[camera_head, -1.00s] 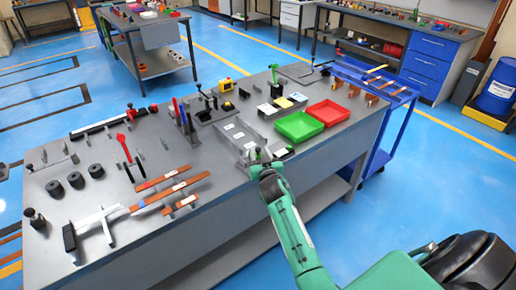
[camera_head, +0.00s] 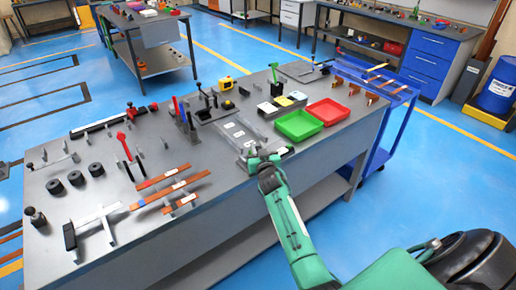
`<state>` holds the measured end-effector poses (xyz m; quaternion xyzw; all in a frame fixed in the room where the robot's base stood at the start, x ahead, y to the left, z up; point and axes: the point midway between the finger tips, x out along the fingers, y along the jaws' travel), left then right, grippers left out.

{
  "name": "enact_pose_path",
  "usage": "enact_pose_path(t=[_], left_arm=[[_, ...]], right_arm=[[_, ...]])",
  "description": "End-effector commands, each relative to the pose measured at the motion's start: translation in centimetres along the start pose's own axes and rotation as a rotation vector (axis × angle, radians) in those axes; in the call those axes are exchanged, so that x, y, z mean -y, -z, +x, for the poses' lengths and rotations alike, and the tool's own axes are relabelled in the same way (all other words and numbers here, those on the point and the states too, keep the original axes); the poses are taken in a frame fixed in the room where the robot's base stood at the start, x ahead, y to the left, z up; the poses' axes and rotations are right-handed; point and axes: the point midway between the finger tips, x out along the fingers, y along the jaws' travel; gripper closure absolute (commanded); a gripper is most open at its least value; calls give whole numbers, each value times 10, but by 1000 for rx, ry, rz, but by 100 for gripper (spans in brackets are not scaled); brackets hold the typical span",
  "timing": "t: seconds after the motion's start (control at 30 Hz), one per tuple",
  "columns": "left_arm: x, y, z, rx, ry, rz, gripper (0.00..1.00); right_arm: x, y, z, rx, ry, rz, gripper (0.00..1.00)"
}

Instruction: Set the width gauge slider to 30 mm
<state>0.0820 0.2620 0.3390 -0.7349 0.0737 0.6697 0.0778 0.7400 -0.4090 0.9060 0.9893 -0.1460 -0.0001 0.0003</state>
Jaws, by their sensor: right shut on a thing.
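My right gripper (camera_head: 257,155) is at the near edge of the grey workbench, reached by my green arm from below right. It is shut at the near end of a grey metal plate fixture (camera_head: 236,133) with pale labels, which looks like the width gauge. The held part is small and mostly hidden by the fingers; it appears to be the slider. The scale and its reading are too small to read. My left gripper is not in view.
A green tray (camera_head: 299,125) and a red tray (camera_head: 328,111) stand right of the gripper. Left lie copper bars (camera_head: 168,179), black rollers (camera_head: 76,179) and a caliper-like tool (camera_head: 95,219). A red-handled lever (camera_head: 124,143) stands behind the bars. A blue cart (camera_head: 375,158) stands at the right.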

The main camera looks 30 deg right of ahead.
Motion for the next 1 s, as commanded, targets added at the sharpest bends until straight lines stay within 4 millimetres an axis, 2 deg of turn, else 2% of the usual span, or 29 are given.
enact_pose_path(t=[0.33,0.37,0.43,0.47,0.77,0.87,1.0], left_arm=[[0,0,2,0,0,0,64],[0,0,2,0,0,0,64],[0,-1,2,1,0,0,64],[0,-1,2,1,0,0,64],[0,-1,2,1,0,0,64],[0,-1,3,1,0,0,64],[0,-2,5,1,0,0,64]], right_arm=[[3,-1,-1,1,1,2,97],[3,-1,-1,1,1,1,77],[3,-1,-1,1,1,1,63],[3,-1,-1,1,1,1,60],[3,-1,-3,1,1,1,60],[3,-1,-8,0,1,0,60],[3,-2,-27,1,1,-1,60]])
